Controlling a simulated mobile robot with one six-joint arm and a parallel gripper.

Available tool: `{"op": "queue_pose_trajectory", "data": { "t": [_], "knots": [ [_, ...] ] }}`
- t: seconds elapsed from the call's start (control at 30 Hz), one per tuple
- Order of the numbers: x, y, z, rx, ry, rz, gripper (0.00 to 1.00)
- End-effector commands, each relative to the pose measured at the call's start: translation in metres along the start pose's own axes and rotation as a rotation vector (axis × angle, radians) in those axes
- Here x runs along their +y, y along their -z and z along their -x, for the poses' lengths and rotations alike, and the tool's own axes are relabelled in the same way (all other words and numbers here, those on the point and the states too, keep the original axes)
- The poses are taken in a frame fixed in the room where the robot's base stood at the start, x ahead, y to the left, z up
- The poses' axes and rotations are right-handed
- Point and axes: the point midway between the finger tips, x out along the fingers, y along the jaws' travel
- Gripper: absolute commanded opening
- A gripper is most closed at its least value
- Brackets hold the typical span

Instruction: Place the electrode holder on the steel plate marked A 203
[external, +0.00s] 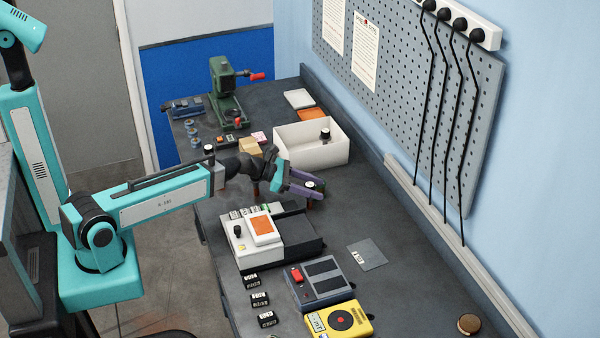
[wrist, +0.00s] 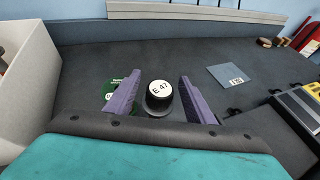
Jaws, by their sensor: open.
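A black round piece with a white cap marked "E 47" (wrist: 158,92), which looks like the electrode holder, stands between my gripper's fingers in the wrist view. Its white cap also shows in the external view (external: 310,184). My gripper (external: 305,186) is open, with one purple finger on each side of the piece; the wrist view shows the fingers (wrist: 160,98) with gaps beside the cap. A flat grey steel plate (external: 371,251) with a small white label lies bare on the bench. It also shows in the wrist view (wrist: 230,73); its label is too small to read.
A white open bin (external: 311,150) stands behind my gripper, with a white-capped black piece inside. A dark boxed device (external: 320,282) and a yellow meter (external: 340,321) sit near the plate.

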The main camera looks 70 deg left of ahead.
Motion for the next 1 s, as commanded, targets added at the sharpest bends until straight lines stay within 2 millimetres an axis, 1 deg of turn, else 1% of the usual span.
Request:
{"op": "queue_pose_trajectory", "data": {
  "t": [0.03, 0.1, 0.3, 0.87, 0.9, 0.97, 1.0],
  "knots": [
    [0.001, -0.001, -0.007, 0.001, 0.002, 0.001, 0.49],
    [0.001, -0.001, -0.013, 0.0, 0.0, 0.001, 0.49],
    [0.0, -0.001, -0.024, 0.0, 0.0, 0.001, 0.49],
    [0.0, 0.0, -0.025, 0.0, -0.001, 0.0, 0.49],
    [0.0, 0.0, -0.025, 0.0, -0.001, 0.0, 0.46],
    [0.0, 0.0, -0.025, 0.0, -0.001, 0.0, 0.35],
    [0.0, 0.0, -0.025, 0.0, -0.001, 0.0, 0.29]
  ]
}}
